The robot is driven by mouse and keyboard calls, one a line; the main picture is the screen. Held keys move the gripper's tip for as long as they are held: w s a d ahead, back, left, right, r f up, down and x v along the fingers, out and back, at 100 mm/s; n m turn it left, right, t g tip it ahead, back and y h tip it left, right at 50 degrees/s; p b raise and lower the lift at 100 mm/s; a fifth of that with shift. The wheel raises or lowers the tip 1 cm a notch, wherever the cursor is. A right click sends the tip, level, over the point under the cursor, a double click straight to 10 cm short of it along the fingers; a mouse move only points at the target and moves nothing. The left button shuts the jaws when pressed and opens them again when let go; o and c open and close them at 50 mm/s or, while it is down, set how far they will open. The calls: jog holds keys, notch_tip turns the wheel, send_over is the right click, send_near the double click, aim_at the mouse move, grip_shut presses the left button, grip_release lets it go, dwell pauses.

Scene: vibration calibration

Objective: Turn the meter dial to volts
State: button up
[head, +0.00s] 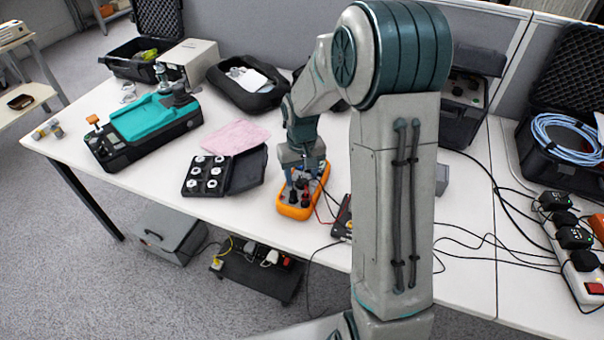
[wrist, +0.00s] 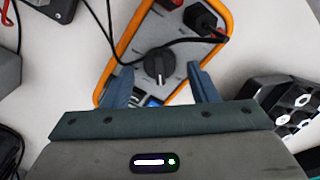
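The orange multimeter (head: 293,211) lies on the white table below my arm. In the wrist view the meter (wrist: 224,17) shows its grey face, with the black dial (wrist: 158,64) near the middle. In the head view my gripper (head: 299,172) hides much of the meter. The dial's markings are not readable.
Black leads plug into the meter and cross its face near the dial. A black case with round silver parts (head: 206,174) and a pink cloth (head: 233,136) lie to the left. A black box (head: 343,217) sits close at right.

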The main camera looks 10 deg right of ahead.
aim_at(301, 177)
notch_tip(301, 177, up, 14)
jog(key=p, duration=0.1)
dwell(0.5)
jog(key=shift+f, duration=0.1)
jog(key=s+r+m+t+p, duration=0.1)
jog(key=s+r+p, duration=0.4)
jog(key=s, duration=1.6)
notch_tip(301, 177, up, 2)
jog(key=shift+s+r+t, duration=0.1)
jog(key=shift+s+t, duration=0.05)
jog(key=shift+t, duration=0.75)
